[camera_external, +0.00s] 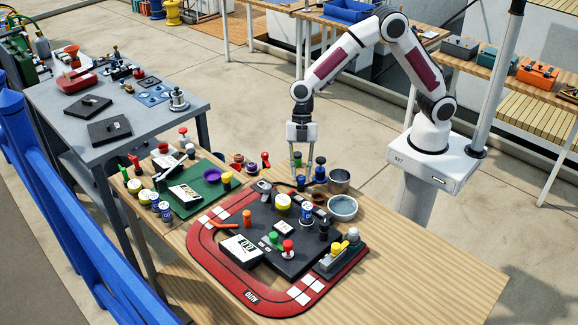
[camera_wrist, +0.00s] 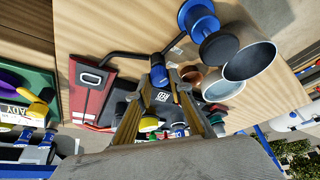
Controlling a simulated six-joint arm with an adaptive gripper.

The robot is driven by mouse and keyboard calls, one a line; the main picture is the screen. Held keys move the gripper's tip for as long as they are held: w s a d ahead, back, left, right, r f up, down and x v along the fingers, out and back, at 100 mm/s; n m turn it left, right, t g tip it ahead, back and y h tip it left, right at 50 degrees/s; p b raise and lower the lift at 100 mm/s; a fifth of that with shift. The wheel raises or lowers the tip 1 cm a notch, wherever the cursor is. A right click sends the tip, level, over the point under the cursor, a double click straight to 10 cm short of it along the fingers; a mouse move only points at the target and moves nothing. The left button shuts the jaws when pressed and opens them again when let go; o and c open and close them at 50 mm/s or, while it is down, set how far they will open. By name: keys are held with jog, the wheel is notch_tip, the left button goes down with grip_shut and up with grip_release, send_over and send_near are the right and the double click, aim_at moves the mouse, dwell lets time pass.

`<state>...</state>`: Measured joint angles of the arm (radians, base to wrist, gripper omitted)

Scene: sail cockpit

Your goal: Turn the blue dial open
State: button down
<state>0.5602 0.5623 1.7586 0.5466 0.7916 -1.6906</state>
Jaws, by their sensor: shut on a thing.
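A small blue dial (camera_external: 301,183) stands at the back edge of the dark panel on the wooden table. My gripper (camera_external: 302,179) points straight down there, with its two fingers at the dial's sides. In the wrist view the blue dial (camera_wrist: 158,75) shows between the fingertips (camera_wrist: 161,83), and the gripper is shut on it. The fingers hide part of it, so I cannot tell how far it is turned. A separate larger blue-topped knob (camera_external: 320,166) stands just right of the gripper; it also shows in the wrist view (camera_wrist: 201,20).
Two metal cups (camera_external: 339,181) (camera_external: 343,208) stand close to the right. A red-bordered board (camera_external: 205,258) with a dark panel (camera_external: 290,262) and several knobs fills the front. A green board (camera_external: 205,200) lies left. The table's right front (camera_external: 440,255) is clear.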

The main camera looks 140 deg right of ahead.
jog(key=c, duration=1.8)
grip_release()
jog(key=shift+v, duration=3.75)
jog(key=shift+s, duration=0.1)
